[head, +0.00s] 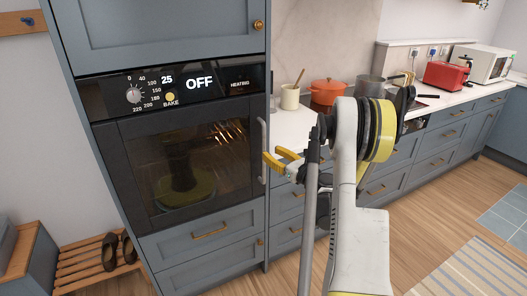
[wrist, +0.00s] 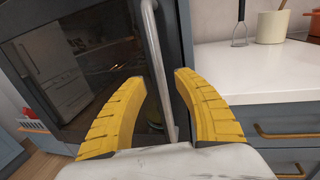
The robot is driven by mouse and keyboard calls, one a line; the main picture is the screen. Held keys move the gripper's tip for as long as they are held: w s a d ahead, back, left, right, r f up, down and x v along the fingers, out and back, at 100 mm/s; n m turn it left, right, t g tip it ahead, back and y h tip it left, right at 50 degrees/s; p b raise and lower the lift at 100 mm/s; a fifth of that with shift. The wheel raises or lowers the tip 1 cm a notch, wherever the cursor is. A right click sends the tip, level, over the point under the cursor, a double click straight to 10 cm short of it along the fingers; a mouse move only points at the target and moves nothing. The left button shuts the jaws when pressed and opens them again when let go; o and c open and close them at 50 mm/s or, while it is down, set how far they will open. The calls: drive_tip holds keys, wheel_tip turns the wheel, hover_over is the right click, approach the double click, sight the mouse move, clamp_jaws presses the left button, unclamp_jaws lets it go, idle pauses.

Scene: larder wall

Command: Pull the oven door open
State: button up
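The oven door (head: 185,160) is dark glass in a black frame and looks shut in the tall blue-grey cabinet. Its handle (head: 262,135) is an upright grey bar along the door's right edge. My gripper (head: 272,157) has yellow fingers and is at the handle, around the middle of its height. In the wrist view the fingers are open and the handle (wrist: 153,50) runs between them, with gaps visible on both sides. I cannot tell exactly how deep the bar sits between the fingertips.
The control panel (head: 180,88) above the door reads OFF. Drawers (head: 210,235) are below it. A white worktop (head: 292,125) to the right carries a utensil pot (head: 290,97) and an orange pot (head: 327,91). A shoe rack (head: 88,265) stands at lower left.

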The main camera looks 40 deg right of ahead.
sight(265, 149)
drive_tip(key=w+b, duration=0.1)
drive_tip(key=w, duration=0.4)
drive_tip(key=shift+w+d, duration=0.1)
clamp_jaws()
